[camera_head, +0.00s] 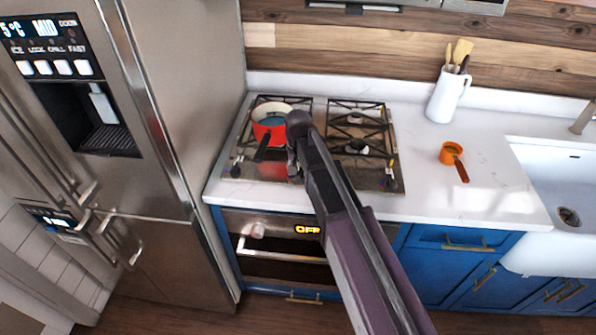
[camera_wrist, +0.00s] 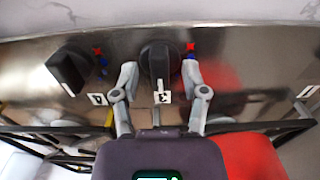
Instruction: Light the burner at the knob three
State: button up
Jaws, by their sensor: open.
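Knob three (camera_wrist: 155,57) is a dark knob on the steel cooktop panel, with a "3" label beside it in the wrist view. My gripper (camera_wrist: 161,76) is open, with one grey finger on each side of this knob. I cannot tell whether the fingers touch it. In the head view, my gripper (camera_head: 296,150) is over the front of the gas cooktop (camera_head: 340,172), and my arm hides knob three there. No flame shows on the visible burners.
Another dark knob (camera_wrist: 70,70), labelled "4", is close on the left in the wrist view. A red pot (camera_head: 264,134) stands on the left grates beside my gripper. An orange pan (camera_head: 452,153) and a white utensil jug (camera_head: 447,96) stand on the counter at right.

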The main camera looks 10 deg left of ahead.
jog(key=shift+c, duration=0.2)
grip_shut()
